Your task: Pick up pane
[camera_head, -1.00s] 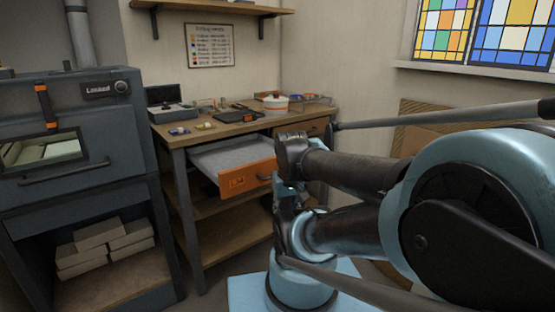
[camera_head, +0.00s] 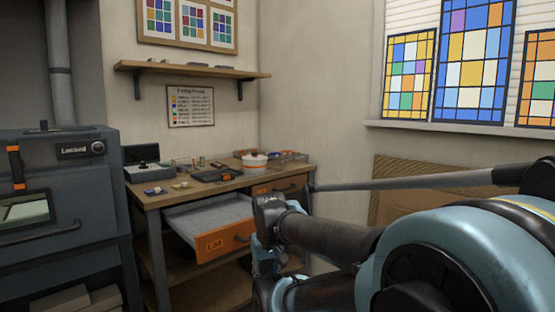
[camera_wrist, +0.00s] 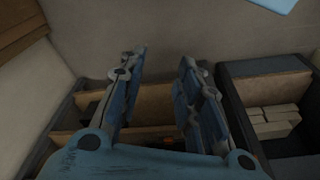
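In the head view my arm hides part of the bench's right side.
A dark kiln (camera_head: 60,190) marked "Locked" stands at left. The bench top holds a white pot (camera_head: 254,161), a dark tray (camera_head: 215,174) and small items. A shelf (camera_head: 190,70) hangs above. Stacked pale blocks (camera_wrist: 275,120) sit in a compartment in the wrist view.

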